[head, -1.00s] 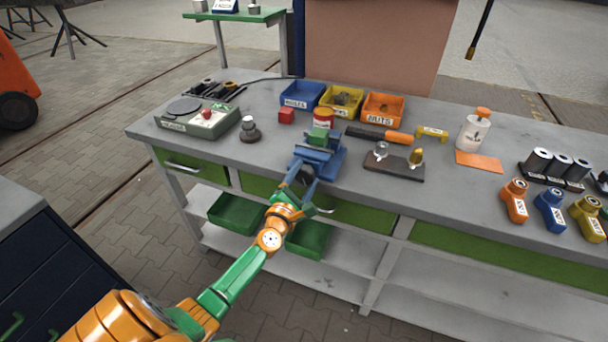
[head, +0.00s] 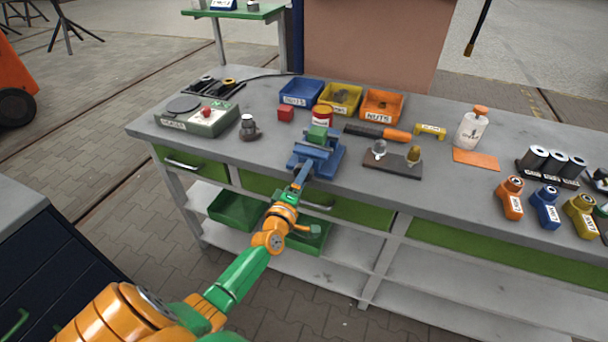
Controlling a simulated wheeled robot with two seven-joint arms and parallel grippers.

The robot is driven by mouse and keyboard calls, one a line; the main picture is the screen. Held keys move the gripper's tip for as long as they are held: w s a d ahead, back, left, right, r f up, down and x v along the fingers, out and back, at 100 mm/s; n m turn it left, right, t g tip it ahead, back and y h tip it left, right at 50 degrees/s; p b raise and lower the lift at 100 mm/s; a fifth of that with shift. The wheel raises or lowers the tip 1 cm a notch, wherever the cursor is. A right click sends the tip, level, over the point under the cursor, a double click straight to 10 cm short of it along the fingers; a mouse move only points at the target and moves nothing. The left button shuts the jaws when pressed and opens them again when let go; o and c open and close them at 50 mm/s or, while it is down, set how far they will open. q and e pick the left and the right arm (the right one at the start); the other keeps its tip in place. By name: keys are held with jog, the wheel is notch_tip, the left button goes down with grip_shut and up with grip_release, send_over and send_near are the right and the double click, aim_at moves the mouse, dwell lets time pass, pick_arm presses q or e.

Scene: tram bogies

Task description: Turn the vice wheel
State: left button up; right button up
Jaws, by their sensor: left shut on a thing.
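The blue vice (head: 321,157) stands at the front edge of the grey workbench, with a green block (head: 318,134) at its jaws. My left gripper (head: 302,176) reaches up to the front of the vice from below. It is shut on the vice wheel, which is mostly hidden by the gripper, so its angle cannot be read. My right gripper is not in view.
On the workbench (head: 455,200), a dark plate (head: 393,165) with two small parts lies right of the vice. A red-labelled can (head: 322,116) and blue, yellow and orange bins (head: 381,106) stand behind. A grey-green box (head: 200,118) is to the left.

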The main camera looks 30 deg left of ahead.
pick_arm(q)
jog(key=m+p, duration=0.1)
jog(key=m, duration=0.5)
jog(key=shift+a, duration=0.1)
jog(key=m, duration=0.6)
jog(key=shift+a, duration=0.1)
jog(key=shift+m, duration=0.3)
jog(key=o, duration=1.4)
jog(key=shift+f, duration=0.15)
jog(key=p+v, duration=0.1)
jog(key=v, duration=0.6)
jog(key=shift+s, duration=0.1)
